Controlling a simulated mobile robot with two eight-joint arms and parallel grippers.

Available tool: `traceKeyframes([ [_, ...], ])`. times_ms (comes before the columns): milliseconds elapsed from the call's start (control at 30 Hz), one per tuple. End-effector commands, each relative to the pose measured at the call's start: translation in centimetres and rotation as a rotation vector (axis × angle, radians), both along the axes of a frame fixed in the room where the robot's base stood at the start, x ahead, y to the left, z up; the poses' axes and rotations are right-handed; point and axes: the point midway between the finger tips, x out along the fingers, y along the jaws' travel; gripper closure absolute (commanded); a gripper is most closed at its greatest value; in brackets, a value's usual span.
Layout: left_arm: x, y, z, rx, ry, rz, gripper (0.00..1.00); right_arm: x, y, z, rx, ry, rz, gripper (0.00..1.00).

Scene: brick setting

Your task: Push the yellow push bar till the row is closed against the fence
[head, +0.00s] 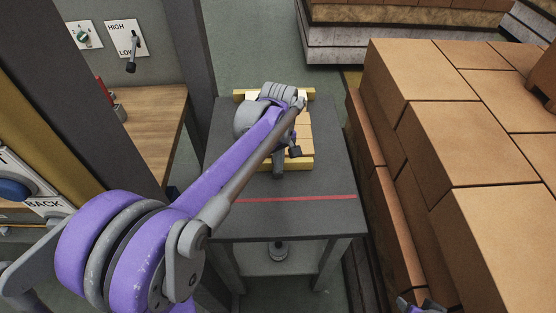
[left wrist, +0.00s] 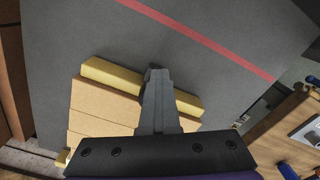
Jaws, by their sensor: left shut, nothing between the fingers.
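The yellow push bar (head: 301,163) lies across the near end of a row of tan bricks (head: 305,131) on a grey table. In the left wrist view the push bar (left wrist: 112,77) runs along the row's edge, and the bricks (left wrist: 95,105) show beside it. A yellow fence (head: 309,94) stands at the row's far end, partly behind my arm. My left gripper (head: 278,174) is shut and empty, pointing down over the bar. Its tips (left wrist: 154,70) show on the red-line side; I cannot tell whether they touch the bar. My wrist hides much of the row and any gaps.
The table (head: 230,150) has a red line (head: 300,198) across its near part, with bare room between line and bar. A large brick stack (head: 440,140) stands close on the right. A wooden bench (head: 150,130) and a panel with switches are on the left.

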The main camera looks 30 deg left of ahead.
Motion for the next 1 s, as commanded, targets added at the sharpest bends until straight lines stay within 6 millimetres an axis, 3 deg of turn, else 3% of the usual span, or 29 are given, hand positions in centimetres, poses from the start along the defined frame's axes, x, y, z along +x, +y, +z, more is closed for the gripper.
traceKeyframes([
  [1000, 0.2, 0.1, 8.0, 0.005, -0.008, 0.001, 1.0, 2.0, 0.0, 5.9, 0.0, -0.038, 0.0, 0.5],
])
